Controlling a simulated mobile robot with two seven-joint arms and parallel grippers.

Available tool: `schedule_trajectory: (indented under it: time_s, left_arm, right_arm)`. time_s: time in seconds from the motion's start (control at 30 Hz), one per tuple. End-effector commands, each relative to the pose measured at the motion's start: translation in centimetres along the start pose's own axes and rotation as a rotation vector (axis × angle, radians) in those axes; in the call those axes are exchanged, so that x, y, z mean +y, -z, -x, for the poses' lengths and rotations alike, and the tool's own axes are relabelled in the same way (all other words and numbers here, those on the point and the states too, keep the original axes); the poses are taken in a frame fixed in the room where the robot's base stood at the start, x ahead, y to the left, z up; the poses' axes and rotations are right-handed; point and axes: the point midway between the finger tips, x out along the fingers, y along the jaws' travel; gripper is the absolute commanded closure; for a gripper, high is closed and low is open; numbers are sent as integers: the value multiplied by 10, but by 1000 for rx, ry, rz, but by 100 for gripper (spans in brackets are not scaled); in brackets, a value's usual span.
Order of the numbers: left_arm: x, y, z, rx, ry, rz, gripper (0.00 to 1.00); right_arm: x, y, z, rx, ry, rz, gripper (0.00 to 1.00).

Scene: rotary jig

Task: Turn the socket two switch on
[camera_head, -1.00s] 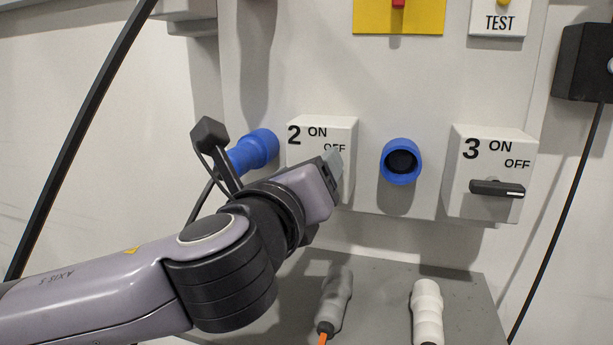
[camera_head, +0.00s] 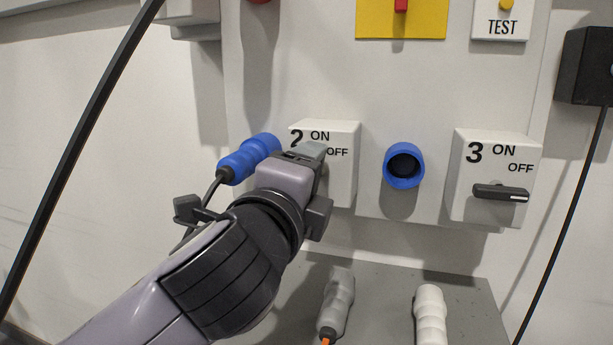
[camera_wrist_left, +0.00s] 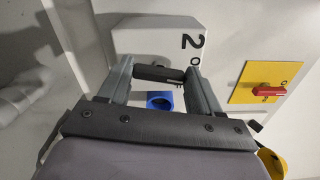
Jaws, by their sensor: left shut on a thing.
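The socket two switch is a white box (camera_head: 342,178) marked 2, ON and OFF, at the middle of the head view. Its black handle (camera_wrist_left: 160,74) shows in the left wrist view between my two fingers, at right angles to the label's reading direction, so roughly upright on the box. My left gripper (camera_wrist_left: 160,78) is shut on the handle, with a finger at each end. In the head view my left gripper (camera_head: 306,150) covers the handle and part of the box's left side. My right gripper is in neither view.
A blue plug (camera_head: 248,158) with a cable is left of the box, and an open blue socket (camera_head: 404,166) is right of it. Switch 3 (camera_head: 500,192) has its handle horizontal. Grey (camera_head: 337,300) and white (camera_head: 429,312) connectors lie on the shelf below.

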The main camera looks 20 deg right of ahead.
Motion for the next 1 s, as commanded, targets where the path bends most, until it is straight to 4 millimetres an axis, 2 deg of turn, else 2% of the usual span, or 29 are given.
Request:
schedule_trajectory:
  time_s: [0.4, 0.97, 1.0]
  left_arm:
    - [0, -1, 0, -4, 1, 186, 67]
    - [0, -1, 0, -4, 1, 214, 67]
    - [0, -1, 0, -3, 1, 214, 23]
  right_arm:
    - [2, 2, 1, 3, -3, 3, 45]
    - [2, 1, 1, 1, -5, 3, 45]
    - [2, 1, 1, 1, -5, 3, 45]
